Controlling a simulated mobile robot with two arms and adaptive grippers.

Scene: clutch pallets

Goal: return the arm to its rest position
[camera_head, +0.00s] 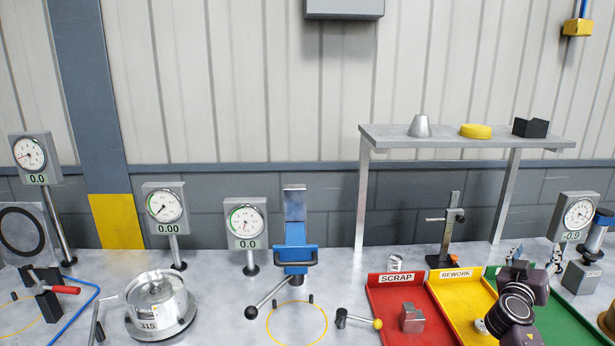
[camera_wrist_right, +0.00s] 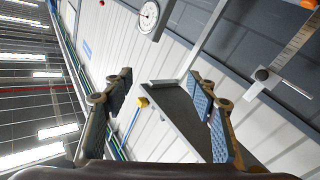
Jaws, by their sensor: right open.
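My right gripper (camera_head: 536,258) is at the lower right in the head view, above the green tray (camera_head: 560,318) and the right side of the yellow rework tray (camera_head: 452,297). Its dark arm comes up from the bottom edge and hides part of both trays. In the right wrist view the two fingers of the gripper (camera_wrist_right: 164,90) stand wide apart with nothing between them. That view is tilted and shows wall and ceiling lights beyond the fingers. My left arm and gripper are not in view.
A red scrap tray (camera_head: 385,318) holds a grey metal block (camera_head: 411,318). A raised shelf (camera_head: 455,142) stands behind the trays. A dial gauge (camera_head: 578,213) stands right of the gripper. A blue press (camera_head: 295,250) is at the middle of the bench.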

